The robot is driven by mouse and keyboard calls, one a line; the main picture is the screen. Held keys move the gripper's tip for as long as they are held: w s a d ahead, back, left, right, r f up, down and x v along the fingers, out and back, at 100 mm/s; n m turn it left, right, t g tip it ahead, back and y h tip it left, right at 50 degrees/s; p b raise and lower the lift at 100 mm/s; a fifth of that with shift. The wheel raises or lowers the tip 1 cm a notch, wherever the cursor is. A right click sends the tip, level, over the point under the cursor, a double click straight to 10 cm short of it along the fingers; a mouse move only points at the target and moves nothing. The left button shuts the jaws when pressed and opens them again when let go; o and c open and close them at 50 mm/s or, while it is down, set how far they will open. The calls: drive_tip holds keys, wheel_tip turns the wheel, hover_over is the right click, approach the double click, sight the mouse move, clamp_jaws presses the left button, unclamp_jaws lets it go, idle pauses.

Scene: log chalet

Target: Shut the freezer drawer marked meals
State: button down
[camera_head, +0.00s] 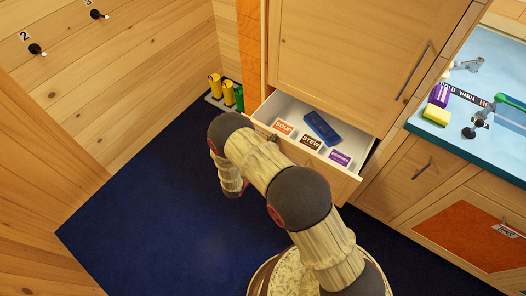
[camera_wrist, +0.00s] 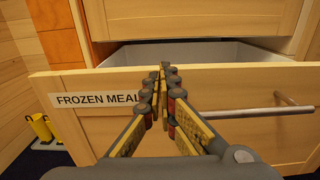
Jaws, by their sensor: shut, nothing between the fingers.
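The freezer drawer (camera_wrist: 245,78) stands open at the bottom of a tall wooden cabinet. Its front has a white label reading "FROZEN MEAL" (camera_wrist: 95,99), the end hidden behind my gripper, and a metal bar handle (camera_wrist: 255,112). In the head view the open drawer (camera_head: 367,157) holds labelled packs: soup (camera_head: 284,127), stew (camera_head: 311,142) and a purple one (camera_head: 340,158), plus a blue item (camera_head: 321,128). My gripper (camera_wrist: 164,68) is shut and empty, in front of the drawer front, left of the handle. I cannot tell whether it touches. In the head view my arm hides it.
A closed cabinet door (camera_head: 350,60) is above the drawer. A counter with a sink (camera_head: 465,75) is at right, over an orange-panelled front (camera_head: 465,235). The blue floor (camera_head: 150,230) at left is clear.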

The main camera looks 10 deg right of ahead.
drive_tip(key=b+x, duration=0.3)
drive_tip(key=x, duration=1.5)
drive_tip(key=shift+w+d, duration=0.25)
drive_tip(key=shift+a+f, duration=0.1)
